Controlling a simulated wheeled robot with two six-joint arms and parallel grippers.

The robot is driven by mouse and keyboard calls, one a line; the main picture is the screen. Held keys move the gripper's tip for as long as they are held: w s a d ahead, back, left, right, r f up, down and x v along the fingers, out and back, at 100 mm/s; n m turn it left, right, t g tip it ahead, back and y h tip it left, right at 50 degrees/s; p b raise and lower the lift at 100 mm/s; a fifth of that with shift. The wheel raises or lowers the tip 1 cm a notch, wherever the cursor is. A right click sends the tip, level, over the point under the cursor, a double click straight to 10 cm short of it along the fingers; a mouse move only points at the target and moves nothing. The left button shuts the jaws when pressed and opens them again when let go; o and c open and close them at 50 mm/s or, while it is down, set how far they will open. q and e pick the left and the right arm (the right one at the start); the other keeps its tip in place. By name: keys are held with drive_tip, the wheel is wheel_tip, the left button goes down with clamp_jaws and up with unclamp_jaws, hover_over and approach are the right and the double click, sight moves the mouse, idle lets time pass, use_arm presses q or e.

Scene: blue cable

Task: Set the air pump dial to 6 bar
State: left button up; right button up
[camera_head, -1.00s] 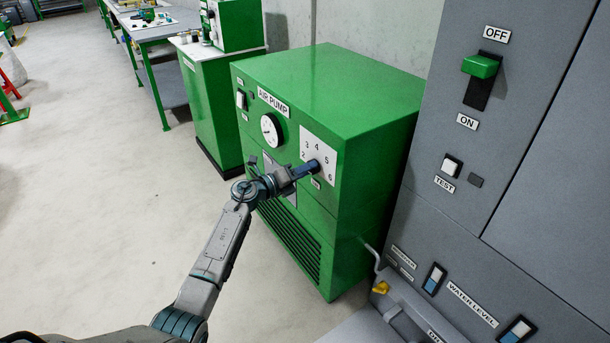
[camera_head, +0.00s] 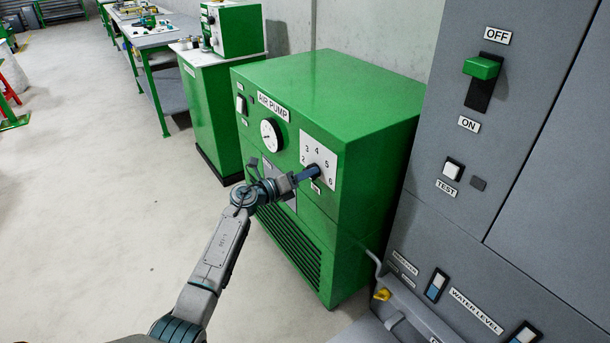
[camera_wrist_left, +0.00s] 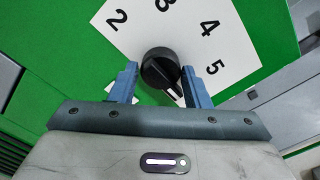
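The air pump (camera_head: 365,105) is a green cabinet with a white dial plate (camera_head: 313,147) on its front, marked 2 to 6. The black dial knob (camera_wrist_left: 160,68) shows in the left wrist view, with its white pointer aimed to the lower right, past the 5. The 6 is hidden there, but it shows in the head view. My left gripper (camera_head: 313,172) is at the knob. In the left wrist view the left gripper (camera_wrist_left: 160,80) has one blue finger on each side of the knob, with a narrow gap at the left finger. The right finger is close to the pointer; contact is unclear.
A round gauge (camera_head: 271,134) and a white switch (camera_head: 241,104) are left of the dial plate. A grey panel (camera_head: 430,150) with a green lever (camera_head: 482,68) stands close on the right. The floor (camera_head: 110,210) on the left is clear.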

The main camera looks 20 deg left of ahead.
use_arm(q)
drive_tip(key=shift+o, duration=1.3)
drive_tip(key=v, duration=1)
drive_tip(key=shift+s+a, duration=0.25)
drive_tip(key=shift+s, duration=0.1)
use_arm(e)
drive_tip(key=shift+v, duration=0.85)
drive_tip(key=shift+f, duration=0.2)
